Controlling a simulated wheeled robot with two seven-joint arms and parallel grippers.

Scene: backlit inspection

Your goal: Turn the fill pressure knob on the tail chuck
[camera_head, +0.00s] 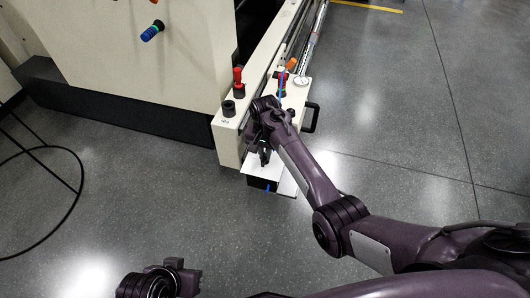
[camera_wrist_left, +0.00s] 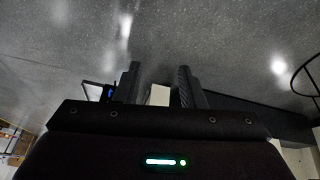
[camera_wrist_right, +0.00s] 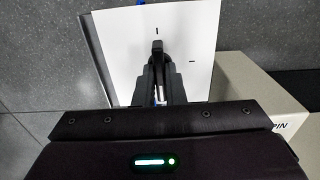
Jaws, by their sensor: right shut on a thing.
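The tail chuck (camera_head: 292,98) is a cream unit at the end of the machine's rail, with a white panel (camera_head: 285,186) on its near side. In the right wrist view the white panel (camera_wrist_right: 118,50) carries short dark marks above and to the right of a black knob (camera_wrist_right: 157,46). The knob's bar points up toward the upper mark. My right gripper (camera_head: 264,158) is shut on this knob; its fingers (camera_wrist_right: 158,75) cover much of it. My left gripper (camera_wrist_left: 158,85) is open and empty over the floor, far from the chuck.
A red knob (camera_head: 238,75) and a black knob (camera_head: 228,107) stand on the rail end. A gauge (camera_head: 301,80) and a black handle (camera_head: 312,117) are on the chuck. A black cable (camera_head: 80,180) lies on open floor.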

